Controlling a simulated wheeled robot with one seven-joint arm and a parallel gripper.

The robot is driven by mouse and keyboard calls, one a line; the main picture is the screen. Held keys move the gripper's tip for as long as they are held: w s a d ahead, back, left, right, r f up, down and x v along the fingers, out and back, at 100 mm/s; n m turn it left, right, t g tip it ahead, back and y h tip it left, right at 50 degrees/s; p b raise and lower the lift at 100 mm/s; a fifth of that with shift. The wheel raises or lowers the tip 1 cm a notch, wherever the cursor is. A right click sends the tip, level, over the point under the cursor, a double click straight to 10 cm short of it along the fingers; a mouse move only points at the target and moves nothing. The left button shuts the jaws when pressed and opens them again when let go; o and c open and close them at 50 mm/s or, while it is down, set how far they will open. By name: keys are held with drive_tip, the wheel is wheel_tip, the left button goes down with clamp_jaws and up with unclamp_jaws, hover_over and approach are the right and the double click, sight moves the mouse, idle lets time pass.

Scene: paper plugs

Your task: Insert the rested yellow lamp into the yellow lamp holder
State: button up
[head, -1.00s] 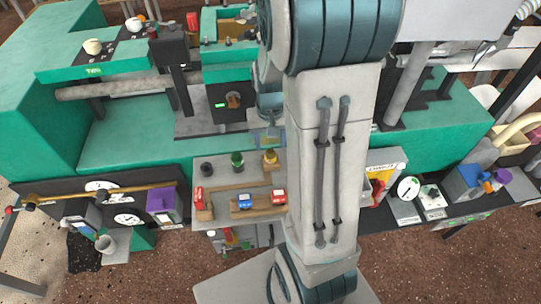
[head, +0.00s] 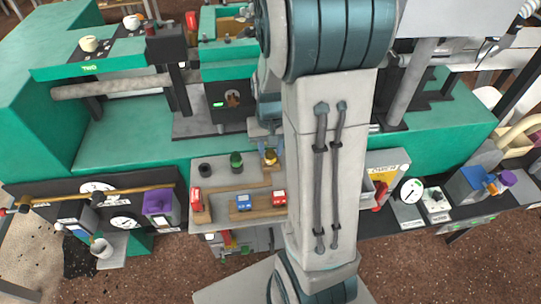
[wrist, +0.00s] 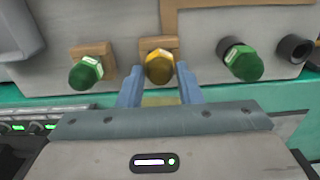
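The yellow lamp (wrist: 159,66) sits upright against a brown block in the wrist view; in the head view it is at the back of the grey board (head: 270,157). My gripper (wrist: 160,82) is open, its two blue fingers apart on either side of the lamp's line. The lamp's tip is between or just beyond the fingertips; I cannot tell if they touch it. An empty black round holder (wrist: 295,48) is at the right in the wrist view and at the board's left in the head view (head: 205,170). Its colour marking is not readable.
A green lamp (wrist: 243,62) in a black ring stands between the yellow lamp and the empty holder. Another green lamp (wrist: 86,72) is on the other side. Red (head: 279,198) and blue (head: 244,201) blocks sit on the board's front. My arm hides the board's right part.

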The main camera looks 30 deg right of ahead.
sight(271, 151)
clamp_jaws()
drive_tip(key=shift+r+p, duration=2)
drive_tip(key=shift+r, duration=0.55)
